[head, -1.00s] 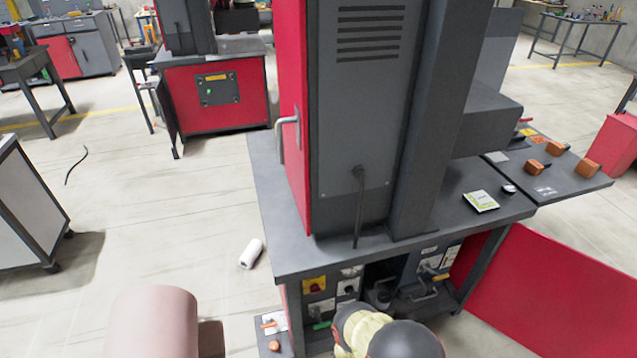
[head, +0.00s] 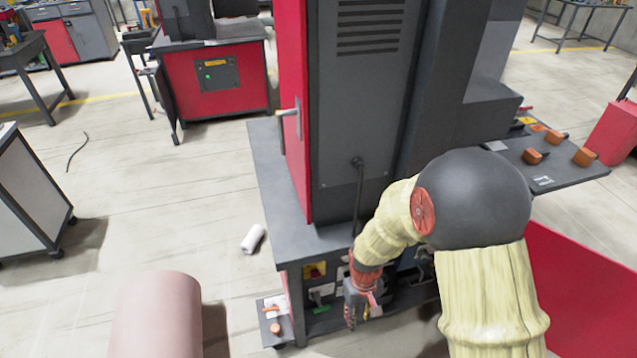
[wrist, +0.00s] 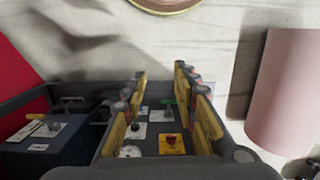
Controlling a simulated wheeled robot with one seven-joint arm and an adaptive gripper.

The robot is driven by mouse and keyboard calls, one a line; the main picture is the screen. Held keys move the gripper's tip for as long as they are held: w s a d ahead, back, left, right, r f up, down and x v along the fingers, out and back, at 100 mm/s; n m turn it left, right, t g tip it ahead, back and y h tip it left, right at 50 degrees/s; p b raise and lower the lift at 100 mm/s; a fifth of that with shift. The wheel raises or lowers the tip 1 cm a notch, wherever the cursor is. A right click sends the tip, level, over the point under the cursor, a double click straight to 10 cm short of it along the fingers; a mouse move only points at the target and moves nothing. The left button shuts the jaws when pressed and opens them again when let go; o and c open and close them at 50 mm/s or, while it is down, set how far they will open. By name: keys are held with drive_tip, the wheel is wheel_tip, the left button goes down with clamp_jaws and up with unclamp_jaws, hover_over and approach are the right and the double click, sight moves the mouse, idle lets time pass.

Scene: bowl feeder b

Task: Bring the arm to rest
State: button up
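My arm, in cream sleeves with a dark round elbow, rises from the bottom right of the head view and bends down to the left. My gripper (head: 357,308) hangs at its end, beside the front of the machine's lower compartment and below the tabletop. In the wrist view my gripper (wrist: 165,108) shows two yellow-padded fingers standing apart, with nothing held between them. Behind the fingers is a panel with a red button on a yellow plate (wrist: 172,144) and several white plates. I cannot tell how near the fingers are to it.
The grey machine table (head: 265,185) carries a tall red and grey cabinet (head: 355,120). A red panel (head: 580,290) stands at lower right. A pink cylinder (head: 157,315) stands at lower left. A white roll (head: 253,239) lies on the floor, which is open to the left.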

drive_tip(key=s+d+r+m+t+p, duration=0.1)
drive_tip(key=s+r, duration=0.3)
drive_tip(key=r, duration=0.9)
drive_tip(key=s+d+r+m+t+p, duration=0.1)
drive_tip(key=s+d+r+t, duration=0.2)
drive_tip(key=r, duration=1.1)
drive_tip(key=s+d+r+m+t+p, duration=0.1)
drive_tip(key=s+r, duration=0.4)
drive_tip(key=r, duration=0.8)
drive_tip(key=d+t+p, duration=0.1)
drive_tip(key=d, duration=0.1)
drive_tip(key=shift+d+r+m+t, duration=0.25)
drive_tip(key=shift+d+m+t, duration=0.05)
drive_tip(key=shift+t, duration=0.1)
